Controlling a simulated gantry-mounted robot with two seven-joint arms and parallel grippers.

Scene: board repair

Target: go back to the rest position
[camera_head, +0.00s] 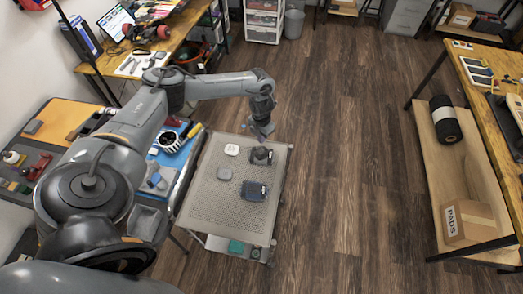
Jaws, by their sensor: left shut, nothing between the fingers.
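My left arm reaches in from the left, and my left gripper (263,130) hangs over the far right part of a perforated metal cart top (208,205). The gripper points down and is shut, with nothing in it. A dark round object (261,156) stands on the cart just below the gripper. A dark blue box-like item (254,191) lies nearer the front. A white item (231,150) and a grey item (224,173) lie to the left. My right gripper does not show.
A side table with a blue mat (178,158) and tools adjoins the cart on the left. A wooden desk (165,42) with a laptop stands behind. A shelf bench (425,135) with a box marked PADS (468,221) is at right. The wooden floor between is clear.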

